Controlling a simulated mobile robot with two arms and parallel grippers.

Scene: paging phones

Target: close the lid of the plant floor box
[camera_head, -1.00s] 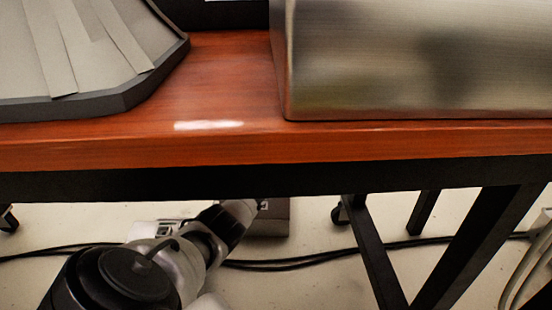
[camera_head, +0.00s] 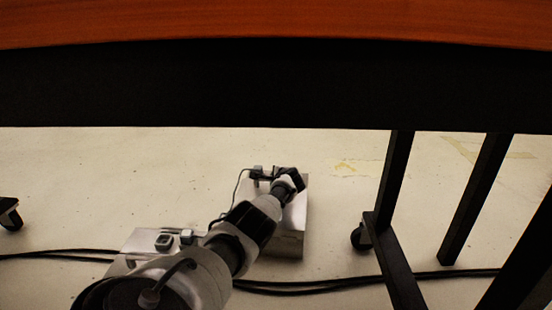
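A grey box (camera_head: 290,242) stands on the floor below the table, partly hidden behind my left arm. It may be the plant floor box; I cannot tell from this view how its lid stands. My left arm reaches in from the bottom left, under the table. My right gripper is not in view.
The red-brown tabletop (camera_head: 270,22) and its black front beam (camera_head: 270,85) span the view above my arm. Black table legs (camera_head: 392,190) and a caster (camera_head: 361,236) stand to the right. Black cables (camera_head: 340,285) cross the floor.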

